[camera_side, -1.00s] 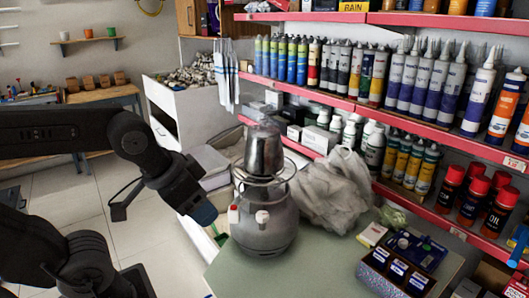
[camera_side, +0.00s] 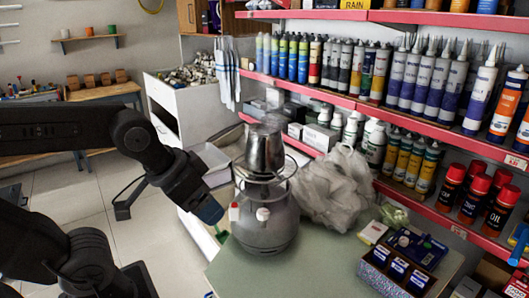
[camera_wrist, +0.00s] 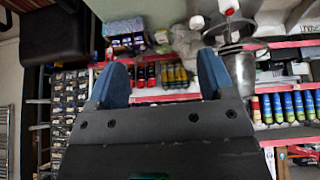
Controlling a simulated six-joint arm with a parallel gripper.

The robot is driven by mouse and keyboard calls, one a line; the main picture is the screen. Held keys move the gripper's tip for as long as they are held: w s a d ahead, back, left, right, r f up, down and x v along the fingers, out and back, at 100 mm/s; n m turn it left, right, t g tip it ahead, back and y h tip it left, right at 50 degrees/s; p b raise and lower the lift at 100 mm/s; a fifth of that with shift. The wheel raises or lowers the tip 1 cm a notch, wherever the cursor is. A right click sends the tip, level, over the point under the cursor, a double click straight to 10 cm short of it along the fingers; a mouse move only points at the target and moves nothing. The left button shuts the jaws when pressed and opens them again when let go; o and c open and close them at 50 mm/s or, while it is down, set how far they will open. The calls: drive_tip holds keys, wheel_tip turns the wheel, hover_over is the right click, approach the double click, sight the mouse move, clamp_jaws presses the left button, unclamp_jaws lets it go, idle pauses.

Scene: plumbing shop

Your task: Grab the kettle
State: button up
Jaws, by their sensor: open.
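The kettle (camera_side: 265,150) is a shiny metal vessel on top of a grey gas canister (camera_side: 264,220) with a ring-shaped stand. In the wrist view the kettle (camera_wrist: 240,72) appears at the right, partly behind my right finger, with the canister's red knob above it. My gripper (camera_side: 207,211) is open and empty, to the left of the canister and lower than the kettle in the side view. Its two blue fingers show in the wrist view (camera_wrist: 162,78), with nothing held between them. The kettle is outside the jaws.
The canister stands on a green-grey table (camera_side: 300,276). A crumpled plastic bag (camera_side: 333,190) lies close on its right. A box of blue packets (camera_side: 396,272) is at the front right. Red-edged shelves (camera_side: 420,118) with tubes and bottles rise behind. Open floor lies left.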

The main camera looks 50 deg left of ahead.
drive_tip(key=w+d+r+n+t+h, duration=0.1)
drive_tip(key=w+d+r+n+t, duration=0.15)
drive_tip(key=w+n, duration=0.5)
drive_tip(key=w+d+r+n+t+h, duration=0.1)
drive_tip(key=w+d+n+t, duration=0.4)
drive_tip(key=n, duration=0.4)
drive_tip(key=n+g+y, duration=0.2)
drive_tip(key=n+y, duration=1.4)
drive_tip(key=n, duration=1.1)
approach(264, 148)
drive_tip(key=shift+t, duration=0.25)
drive_tip(key=x, duration=1.2)
drive_tip(key=shift+w+a, duration=0.15)
drive_tip(key=shift+a, duration=0.25)
drive_tip(key=shift+c, duration=0.2)
drive_tip(key=shift+f, duration=0.1)
clamp_jaws()
